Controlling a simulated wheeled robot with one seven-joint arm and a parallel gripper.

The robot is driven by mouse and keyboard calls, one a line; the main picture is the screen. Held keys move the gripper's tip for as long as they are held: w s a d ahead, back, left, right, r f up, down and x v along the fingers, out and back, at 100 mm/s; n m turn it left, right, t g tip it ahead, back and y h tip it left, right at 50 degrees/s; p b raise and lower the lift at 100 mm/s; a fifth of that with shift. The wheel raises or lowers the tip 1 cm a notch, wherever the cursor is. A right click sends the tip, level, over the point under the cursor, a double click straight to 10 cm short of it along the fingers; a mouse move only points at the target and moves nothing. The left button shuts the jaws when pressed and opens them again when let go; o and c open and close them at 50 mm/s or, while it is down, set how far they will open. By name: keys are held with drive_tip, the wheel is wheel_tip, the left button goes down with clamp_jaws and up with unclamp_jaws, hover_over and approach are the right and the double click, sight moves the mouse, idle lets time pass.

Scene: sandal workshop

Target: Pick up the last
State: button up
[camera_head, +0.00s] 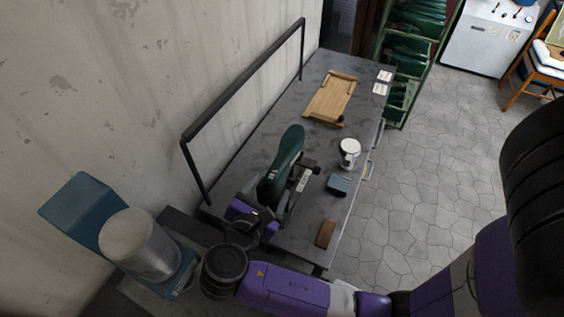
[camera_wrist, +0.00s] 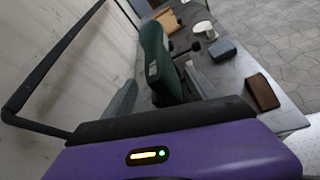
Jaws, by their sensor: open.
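The dark green shoe last (camera_head: 289,147) stands tilted up at the near part of the grey workbench (camera_head: 262,135). It also shows in the wrist view (camera_wrist: 154,44), with a small pale label on its side. My gripper (camera_head: 282,183) is open at the last's lower part. In the wrist view one grey finger is on each side of the last, with the gripper midpoint (camera_wrist: 160,78) over it. I cannot tell whether either finger touches it. The last's lower end is partly hidden by my gripper.
A black knobbed fitting (camera_wrist: 190,47) sits close right of the last. A dark rail (camera_head: 247,80) runs along the wall side.

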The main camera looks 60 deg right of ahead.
sight(275, 176)
drive_tip(key=shift+w+d, duration=0.1)
drive_tip(key=shift+d, duration=0.85)
drive_tip(key=x, duration=0.3)
drive_tip(key=shift+d+r+p, duration=0.25)
drive_tip(key=shift+d+p, duration=0.05)
drive_tip(key=shift+p, duration=0.05)
drive_tip(key=shift+w+d+f, duration=0.15)
drive_tip(key=shift+d+f, duration=0.15)
drive_tip(key=shift+d, duration=0.25)
drive_tip(key=shift+r, duration=0.1)
drive_tip(key=c, duration=1.4)
drive_tip(key=shift+c, duration=0.3)
